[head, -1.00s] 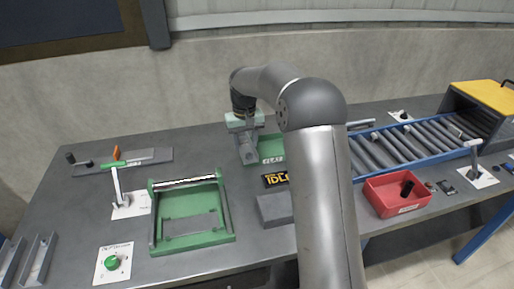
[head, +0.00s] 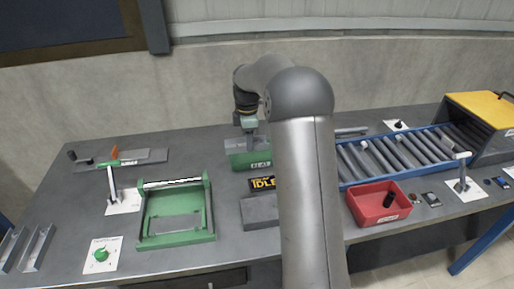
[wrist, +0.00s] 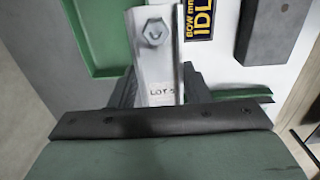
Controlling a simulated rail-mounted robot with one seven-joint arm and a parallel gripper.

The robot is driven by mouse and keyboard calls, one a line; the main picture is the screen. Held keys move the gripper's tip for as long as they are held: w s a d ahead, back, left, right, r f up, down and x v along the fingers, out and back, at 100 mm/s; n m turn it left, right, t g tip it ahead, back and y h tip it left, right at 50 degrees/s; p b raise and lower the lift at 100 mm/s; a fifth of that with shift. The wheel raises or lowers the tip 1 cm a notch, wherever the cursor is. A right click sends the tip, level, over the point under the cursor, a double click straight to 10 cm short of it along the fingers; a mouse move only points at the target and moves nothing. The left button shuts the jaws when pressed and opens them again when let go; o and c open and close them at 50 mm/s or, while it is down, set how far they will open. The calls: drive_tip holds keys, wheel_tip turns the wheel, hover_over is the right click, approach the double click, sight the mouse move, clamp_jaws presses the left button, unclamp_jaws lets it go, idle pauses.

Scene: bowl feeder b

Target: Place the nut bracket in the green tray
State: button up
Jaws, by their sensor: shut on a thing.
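In the wrist view a green tray wall and floor (wrist: 95,40) show left of the bracket. The arm hides part of the tray area.
A black and yellow IDLE sign (head: 263,183) and a grey block (head: 260,212) stand in front of the tray. A green fixture (head: 176,238) is at front left. A red bin (head: 362,208) and roller conveyor (head: 395,155) lie right.

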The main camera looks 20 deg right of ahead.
drive_tip(key=w+d+f+p, duration=0.1)
drive_tip(key=w+d+f, duration=0.1)
drive_tip(key=w+d, duration=0.1)
drive_tip(key=p, duration=0.2)
hover_over(259, 156)
wheel_tip(259, 156, down, 6)
drive_tip(key=shift+w+r, duration=0.15)
drive_tip(key=shift+r, duration=0.05)
drive_tip(key=shift+f, duration=1.55)
drive_tip(key=shift+f, duration=0.25)
drive_tip(key=o, duration=1.1)
drive_tip(key=shift+o, duration=0.2)
drive_tip(key=shift+r, duration=0.15)
